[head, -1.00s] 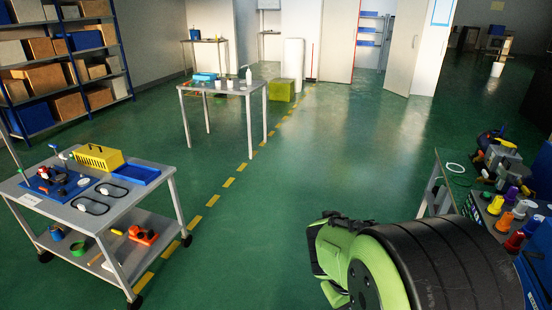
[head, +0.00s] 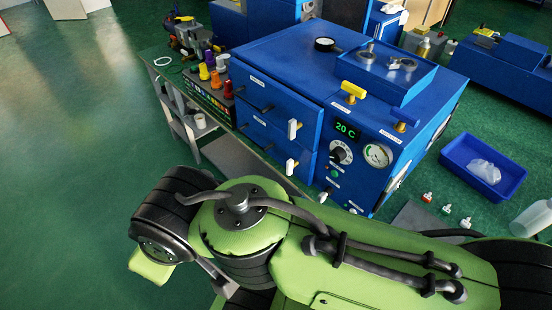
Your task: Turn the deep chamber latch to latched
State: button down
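A blue cabinet (head: 300,75) stands on the bench in the head view, with two stacked fronts on its left face. A pale upright handle (head: 292,128) sits at the edge of the upper front. Another pale handle (head: 291,166) with a yellow part sits at the edge of the lower front, and a third (head: 325,193) is lower right. The labels are too small to read, so I cannot tell which is the deep chamber latch or whether it is latched. My green arm crosses the foreground below the cabinet. My gripper's fingers are not visible.
The cabinet's front holds a 20 C display (head: 346,131), a knob (head: 340,152) and a gauge (head: 377,154). A yellow T-handle (head: 353,91) stands on top. A blue tray (head: 482,172) lies right. The floor at left is clear.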

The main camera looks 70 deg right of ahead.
aim_at(291, 164)
jog(key=k+z, duration=0.1)
jog(key=z, duration=0.35)
jog(key=l+z, duration=0.2)
jog(key=z, duration=0.3)
jog(key=k+l+z, duration=0.15)
jog(key=z, duration=0.3)
jog(key=l+z, duration=0.15)
jog(key=z, duration=0.35)
jog(key=u, duration=0.5)
jog(key=j+u, duration=0.15)
jog(key=u, duration=0.3)
jog(key=k+j+u, duration=0.1)
jog(key=u, duration=0.85)
jog(key=j+u, duration=0.15)
jog(key=u, duration=0.35)
